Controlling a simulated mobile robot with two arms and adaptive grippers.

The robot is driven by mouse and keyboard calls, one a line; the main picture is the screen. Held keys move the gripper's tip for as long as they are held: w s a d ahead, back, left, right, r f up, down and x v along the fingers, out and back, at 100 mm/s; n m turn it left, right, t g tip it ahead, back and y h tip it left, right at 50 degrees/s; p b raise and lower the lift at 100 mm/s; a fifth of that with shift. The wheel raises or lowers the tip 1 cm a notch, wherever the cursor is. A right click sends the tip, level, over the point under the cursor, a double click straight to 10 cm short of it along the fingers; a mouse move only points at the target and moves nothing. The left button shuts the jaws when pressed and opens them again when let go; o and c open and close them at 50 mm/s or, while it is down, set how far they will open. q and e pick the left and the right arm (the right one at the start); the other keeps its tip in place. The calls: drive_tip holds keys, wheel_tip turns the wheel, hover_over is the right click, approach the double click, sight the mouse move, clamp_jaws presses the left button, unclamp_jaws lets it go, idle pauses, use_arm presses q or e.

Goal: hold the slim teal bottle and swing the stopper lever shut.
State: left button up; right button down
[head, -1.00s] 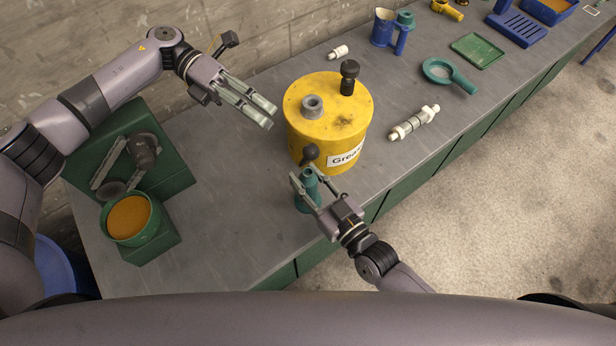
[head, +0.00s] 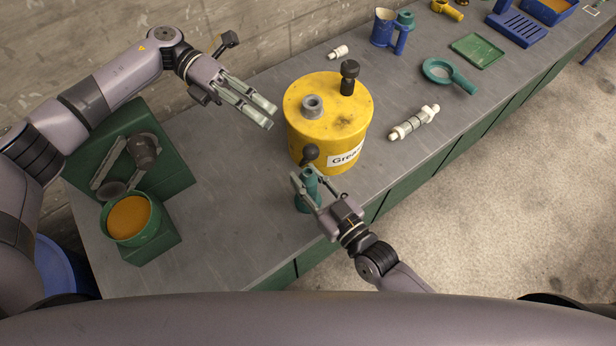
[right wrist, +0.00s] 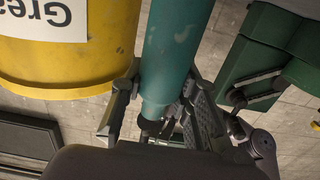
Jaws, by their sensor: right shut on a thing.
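The slim teal bottle (head: 309,186) stands upright on the bench in front of the yellow can. My right gripper (head: 306,183) is shut around its upper part, with a finger on either side. A dark ball knob (head: 310,153) shows just above the bottle's top. How it joins the stopper lever is too small to tell. In the right wrist view the bottle (right wrist: 172,55) runs down between the fingers, with a dark fitting (right wrist: 150,126) at its end, partly hidden. My left gripper (head: 272,115) is open and empty, above the bench to the left of the can.
The yellow grease can (head: 345,125) is close behind the bottle. A green block (head: 165,180) with tools and a green bowl (head: 110,225) are at left. A white cylinder (head: 414,122) and a teal round-headed tool (head: 440,72) lie to the right. Bare bench lies left of the bottle.

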sight(309, 145)
use_arm(q)
drive_tip(key=shift+o, duration=0.2)
idle(0.3)
drive_tip(key=shift+o, duration=0.7)
drive_tip(key=shift+s+d+r, duration=0.1)
drive_tip(key=shift+d+r, duration=0.05)
drive_tip(key=shift+o, duration=0.6)
drive_tip(key=d+r+m+y, duration=0.1)
drive_tip(key=m, duration=0.1)
drive_tip(key=s+d+r+m+y, duration=0.1)
drive_tip(key=m+y, duration=0.1)
drive_tip(key=m, duration=0.1)
drive_tip(key=s+d+r+m+y, duration=0.1)
drive_tip(key=d+m+y, duration=0.1)
drive_tip(key=m, duration=0.1)
drive_tip(key=shift+r, duration=0.35)
wheel_tip(309, 145, up, 3)
drive_tip(key=d+m+t+y, duration=0.3)
drive_tip(key=m+t+y, duration=0.15)
drive_tip(key=m, duration=0.35)
drive_tip(key=x, duration=1.1)
drive_tip(key=shift+s+a, duration=0.2)
drive_tip(key=shift+s, duration=0.2)
drive_tip(key=shift+c, duration=0.3)
clamp_jaws()
